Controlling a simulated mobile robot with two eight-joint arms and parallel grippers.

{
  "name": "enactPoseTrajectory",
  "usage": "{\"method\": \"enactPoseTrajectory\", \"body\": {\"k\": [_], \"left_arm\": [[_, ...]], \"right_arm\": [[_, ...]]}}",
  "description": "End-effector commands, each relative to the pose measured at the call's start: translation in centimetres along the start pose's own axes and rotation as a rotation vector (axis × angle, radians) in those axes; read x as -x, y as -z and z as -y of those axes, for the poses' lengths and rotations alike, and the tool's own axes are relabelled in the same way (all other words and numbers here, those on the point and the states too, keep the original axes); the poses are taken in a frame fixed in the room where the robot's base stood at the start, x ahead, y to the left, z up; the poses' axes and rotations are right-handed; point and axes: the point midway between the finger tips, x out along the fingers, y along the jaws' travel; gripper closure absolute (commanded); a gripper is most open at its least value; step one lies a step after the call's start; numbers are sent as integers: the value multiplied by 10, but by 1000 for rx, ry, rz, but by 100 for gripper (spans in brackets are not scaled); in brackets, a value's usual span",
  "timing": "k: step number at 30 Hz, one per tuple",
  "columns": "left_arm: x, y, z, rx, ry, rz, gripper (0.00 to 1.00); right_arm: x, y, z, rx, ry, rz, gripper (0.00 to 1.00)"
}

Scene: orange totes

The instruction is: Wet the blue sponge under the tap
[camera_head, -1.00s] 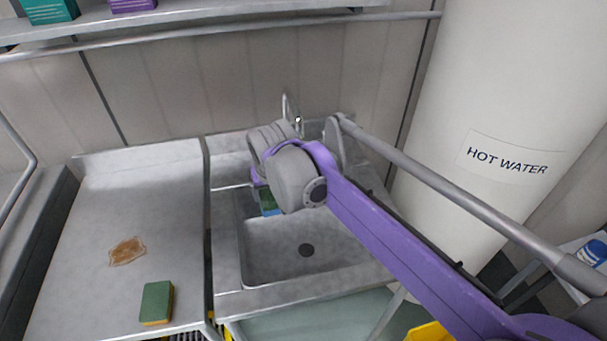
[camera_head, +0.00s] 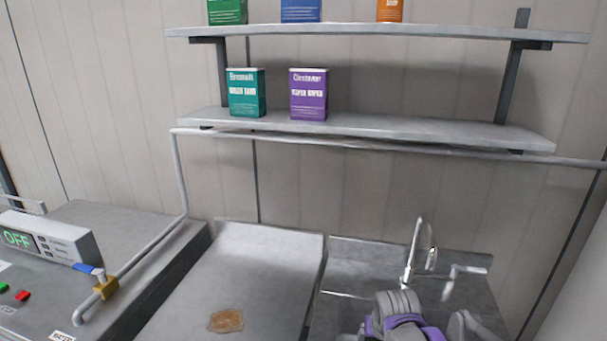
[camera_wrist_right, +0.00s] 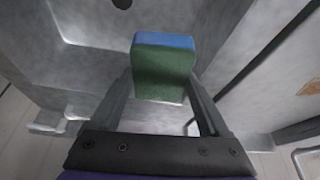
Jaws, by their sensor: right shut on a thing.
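A blue sponge with a green side (camera_wrist_right: 165,68) sits between the fingers of my right gripper (camera_wrist_right: 163,80) in the right wrist view. The gripper is shut on it, and the sponge is over the steel sink basin (camera_wrist_right: 75,15). In the head view the tap (camera_head: 412,255) rises at the back of the sink, with a lever (camera_head: 465,270) to its right. My right wrist shows at the bottom edge, in front of the tap; the sponge and fingers are out of that view. Whether water runs cannot be told. My left gripper is not in view.
A steel drainboard (camera_head: 265,265) with a brown stain (camera_head: 226,320) lies left of the sink. Further left are a control box reading OFF (camera_head: 45,238) and a pipe with a blue-handled valve (camera_head: 98,280). Shelves (camera_head: 370,125) with boxes hang above, with a rail below them.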

Motion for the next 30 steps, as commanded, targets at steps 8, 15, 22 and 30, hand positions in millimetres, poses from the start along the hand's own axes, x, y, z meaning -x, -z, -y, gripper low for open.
{"method": "enactPoseTrajectory", "body": {"k": [8, 15, 22, 30], "left_arm": [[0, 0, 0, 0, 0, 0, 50], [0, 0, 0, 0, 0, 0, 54], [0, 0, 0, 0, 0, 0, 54], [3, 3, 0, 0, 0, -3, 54]], "right_arm": [[-88, -46, 2, 83, 35, -1, 65], [-115, -69, 1, 117, 48, -3, 65], [-117, -71, 2, 121, 50, -3, 65], [-114, -68, 2, 121, 50, -5, 65]]}}
